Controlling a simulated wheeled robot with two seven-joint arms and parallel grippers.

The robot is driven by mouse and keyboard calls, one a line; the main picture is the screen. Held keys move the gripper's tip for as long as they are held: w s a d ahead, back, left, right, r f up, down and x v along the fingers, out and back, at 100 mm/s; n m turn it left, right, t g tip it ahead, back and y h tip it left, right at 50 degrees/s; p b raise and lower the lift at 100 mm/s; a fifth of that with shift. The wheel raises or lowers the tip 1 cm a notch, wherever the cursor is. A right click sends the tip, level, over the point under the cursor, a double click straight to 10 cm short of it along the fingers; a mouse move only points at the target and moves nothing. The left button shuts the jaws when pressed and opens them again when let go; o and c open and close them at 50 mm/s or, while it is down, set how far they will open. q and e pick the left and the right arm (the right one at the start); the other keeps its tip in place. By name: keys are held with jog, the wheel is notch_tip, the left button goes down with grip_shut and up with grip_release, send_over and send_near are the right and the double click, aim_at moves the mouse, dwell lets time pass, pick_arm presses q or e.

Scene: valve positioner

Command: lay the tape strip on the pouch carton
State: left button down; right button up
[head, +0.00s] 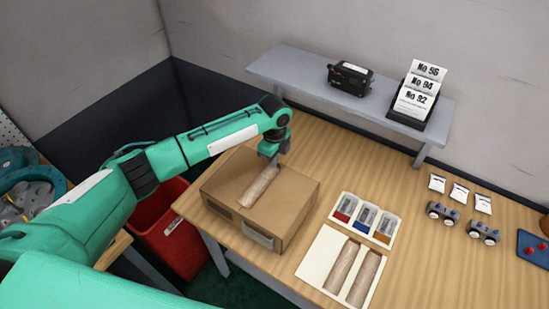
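The pouch carton (290,200) is a brown cardboard box near the left end of the wooden table. A wrinkled tan tape strip (258,189) lies along its top face, slanting from near left to far right. My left gripper (270,158) points down at the strip's far end, and its fingers partly hide that end. I cannot tell whether the fingers are closed on the strip or just over it. Two similar strips (343,264) lie on a white sheet (315,257) to the right of the carton. My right gripper is not in view.
A tray (344,203) of red, blue and orange-labelled compartments lies beyond the sheet. A grey shelf (300,66) at the back holds a black device (350,78) and numbered cards (415,98). A red bin (178,240) stands left of the table. Small packets and grey parts lie right.

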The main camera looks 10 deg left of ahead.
pick_arm(q)
jog(key=c, duration=1.6)
grip_release()
jog(key=shift+r, duration=0.1)
